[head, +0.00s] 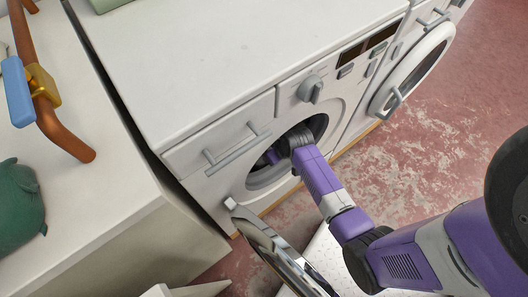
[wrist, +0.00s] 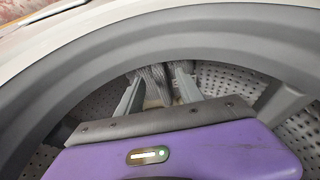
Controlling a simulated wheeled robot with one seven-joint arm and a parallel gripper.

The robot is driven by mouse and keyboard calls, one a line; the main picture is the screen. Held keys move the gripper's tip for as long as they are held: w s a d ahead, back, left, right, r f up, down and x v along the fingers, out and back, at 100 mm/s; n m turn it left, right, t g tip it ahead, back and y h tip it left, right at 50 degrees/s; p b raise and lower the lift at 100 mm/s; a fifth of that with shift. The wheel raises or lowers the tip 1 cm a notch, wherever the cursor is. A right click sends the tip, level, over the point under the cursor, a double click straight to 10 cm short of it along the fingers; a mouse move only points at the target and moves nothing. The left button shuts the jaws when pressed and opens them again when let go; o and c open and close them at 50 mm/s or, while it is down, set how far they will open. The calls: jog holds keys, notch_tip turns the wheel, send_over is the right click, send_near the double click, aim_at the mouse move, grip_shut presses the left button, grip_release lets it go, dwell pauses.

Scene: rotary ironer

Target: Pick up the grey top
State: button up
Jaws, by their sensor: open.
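The grey top (wrist: 154,78) shows in the wrist view as a bunched, ribbed grey cloth inside the perforated drum. My gripper (wrist: 158,76) is open, with one finger on each side of part of the cloth; I cannot tell whether they touch it. The rest of the top is hidden behind the fingers and the drum rim. In the head view my arm reaches through the round opening of the front-loading washer (head: 200,60), and my fingers and the top are hidden inside.
The washer's round door (head: 281,258) hangs open at the lower left of my arm. The door ring (wrist: 160,32) surrounds my wrist closely. A second machine with a round door (head: 412,70) stands to the right. A counter (head: 75,215) at left holds a green object (head: 20,205).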

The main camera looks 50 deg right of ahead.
jog(key=w, duration=0.2)
jog(key=w+d, duration=0.1)
jog(key=shift+w+d+b, duration=0.1)
jog(key=shift+w+b, duration=0.25)
jog(key=shift+b+x, duration=0.45)
jog(key=shift+x, duration=1)
jog(key=shift+s, duration=0.15)
grip_shut()
